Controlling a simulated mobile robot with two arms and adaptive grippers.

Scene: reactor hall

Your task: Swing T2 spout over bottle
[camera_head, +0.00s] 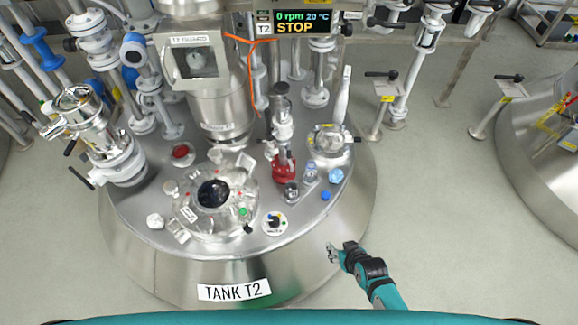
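Tank T2 (180,262) is a large steel vessel with many fittings on its lid. A sampling fitting with a red base (284,166) stands right of the lid's middle; which part is the spout is too small to tell. A small clear bottle (291,192) stands just below the red base, and another small clear container (310,173) is to its right. I cannot tell whether the spout is over a bottle. My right gripper (332,253) is at the tank's lower right edge, open and empty, apart from the fitting and bottles. My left gripper is out of view.
An open round port (213,194) lies left of the bottles, with a dial (274,223) beside it. A blue cap (325,196) lies on the lid. Pipes and valves crowd the back. Another tank (545,150) is at right; clear floor lies between.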

